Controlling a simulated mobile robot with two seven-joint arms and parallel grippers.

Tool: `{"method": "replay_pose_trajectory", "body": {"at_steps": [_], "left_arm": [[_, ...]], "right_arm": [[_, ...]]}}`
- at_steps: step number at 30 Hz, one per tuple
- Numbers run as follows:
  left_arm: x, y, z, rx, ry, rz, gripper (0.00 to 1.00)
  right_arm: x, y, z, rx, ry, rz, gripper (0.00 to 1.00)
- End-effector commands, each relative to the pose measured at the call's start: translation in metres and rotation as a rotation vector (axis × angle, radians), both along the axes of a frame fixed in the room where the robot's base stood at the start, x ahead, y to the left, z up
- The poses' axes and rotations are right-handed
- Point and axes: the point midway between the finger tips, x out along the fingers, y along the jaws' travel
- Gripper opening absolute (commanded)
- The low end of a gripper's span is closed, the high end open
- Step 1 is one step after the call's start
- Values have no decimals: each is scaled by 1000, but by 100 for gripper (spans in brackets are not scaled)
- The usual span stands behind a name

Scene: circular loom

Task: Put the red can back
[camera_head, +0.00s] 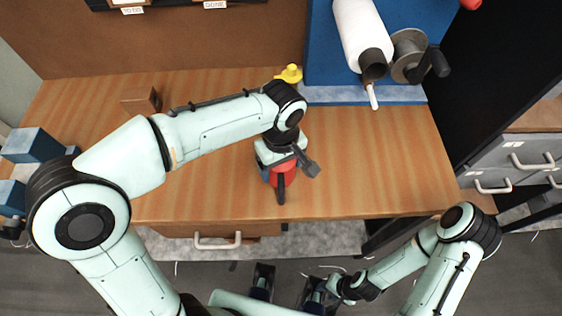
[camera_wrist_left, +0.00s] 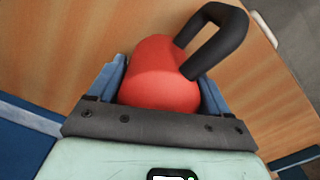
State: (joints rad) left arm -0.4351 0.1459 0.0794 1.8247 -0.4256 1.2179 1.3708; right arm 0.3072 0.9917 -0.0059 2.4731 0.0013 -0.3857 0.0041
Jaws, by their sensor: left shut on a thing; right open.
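The red can (camera_head: 283,176) has a dark curved handle and is near the front edge of the wooden worktop. My left gripper (camera_head: 280,168) is shut around it from above. In the left wrist view the can (camera_wrist_left: 162,75) sits between the two blue finger pads, and its black handle (camera_wrist_left: 218,42) sticks out to the upper right. I cannot tell whether the can touches the worktop. My right gripper (camera_head: 288,287) is open and empty, low in front of the worktop.
On the worktop (camera_head: 390,165) are a small brown block (camera_head: 141,99) and a yellow object (camera_head: 289,74) at the back. A blue machine with a white roll (camera_head: 361,28) and a crank reel (camera_head: 409,54) stands back right. Blue boxes (camera_head: 31,146) are at left. The worktop's right half is clear.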

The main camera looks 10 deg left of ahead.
Motion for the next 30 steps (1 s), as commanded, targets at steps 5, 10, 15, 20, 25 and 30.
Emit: {"method": "replay_pose_trajectory", "body": {"at_steps": [5, 10, 15, 20, 25, 30], "left_arm": [[0, 0, 0, -1, -1, 0, 100], [0, 0, 0, 1, 1, 0, 100], [1, 0, 16, -2, -3, 0, 100], [1, 0, 50, -2, -6, 0, 100], [1, 0, 90, -2, -5, 0, 100], [1, 0, 119, -2, -3, -1, 100]], "right_arm": [[0, 0, 0, 0, 0, 0, 43], [0, 0, 0, 0, 0, 0, 43], [1, 0, 3, 0, -1, 0, 43], [3, 0, 10, 0, -3, 0, 43], [6, 0, 18, 0, -7, 0, 43], [9, 0, 25, 0, -10, 0, 43]]}}
